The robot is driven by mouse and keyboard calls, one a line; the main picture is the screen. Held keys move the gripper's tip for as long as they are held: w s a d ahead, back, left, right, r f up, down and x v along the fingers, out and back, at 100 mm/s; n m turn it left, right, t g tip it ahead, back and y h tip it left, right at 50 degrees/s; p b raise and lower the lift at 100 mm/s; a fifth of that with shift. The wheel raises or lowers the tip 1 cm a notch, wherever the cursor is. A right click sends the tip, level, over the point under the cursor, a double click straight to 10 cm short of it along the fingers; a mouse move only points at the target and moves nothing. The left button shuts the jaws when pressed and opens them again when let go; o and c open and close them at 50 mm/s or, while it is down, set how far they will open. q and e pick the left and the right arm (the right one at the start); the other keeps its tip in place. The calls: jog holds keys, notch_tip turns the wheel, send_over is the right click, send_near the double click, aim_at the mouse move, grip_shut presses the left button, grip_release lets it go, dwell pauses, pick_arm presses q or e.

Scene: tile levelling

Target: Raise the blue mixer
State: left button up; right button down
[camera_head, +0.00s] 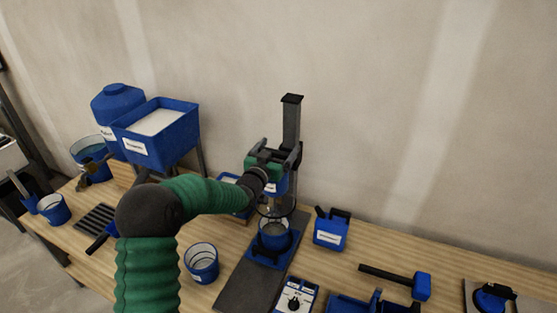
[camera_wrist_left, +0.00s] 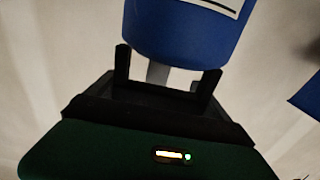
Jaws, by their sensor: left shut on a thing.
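The blue mixer (camera_head: 284,184) is mounted on an upright dark stand column (camera_head: 291,125), mostly hidden behind my left gripper. Its whisk (camera_head: 277,207) hangs down at the mouth of a blue bucket (camera_head: 273,239) on the stand base; I cannot tell how far it reaches inside. My left gripper (camera_head: 278,152) is at the mixer's height, in front of the column. In the left wrist view the mixer's blue body with a white label (camera_wrist_left: 185,30) is at the top, and the gripper (camera_wrist_left: 165,78) is shut on the mixer. My right gripper is out of view.
A control box (camera_head: 297,297) is in front. A mallet (camera_head: 421,286) lies to the right. A blue hopper (camera_head: 155,135) stands at the left.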

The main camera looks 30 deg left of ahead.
pick_arm(q)
notch_tip(320, 180, up, 3)
jog(key=shift+p, duration=0.3)
jog(key=shift+r, duration=0.1)
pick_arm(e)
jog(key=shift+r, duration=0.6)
pick_arm(q)
jog(key=o, duration=1.8)
jog(key=shift+s, duration=0.1)
jog(key=shift+s, duration=0.3)
jog(key=s+b, duration=0.1)
jog(key=s, duration=1.5)
jog(key=shift+d, duration=0.4)
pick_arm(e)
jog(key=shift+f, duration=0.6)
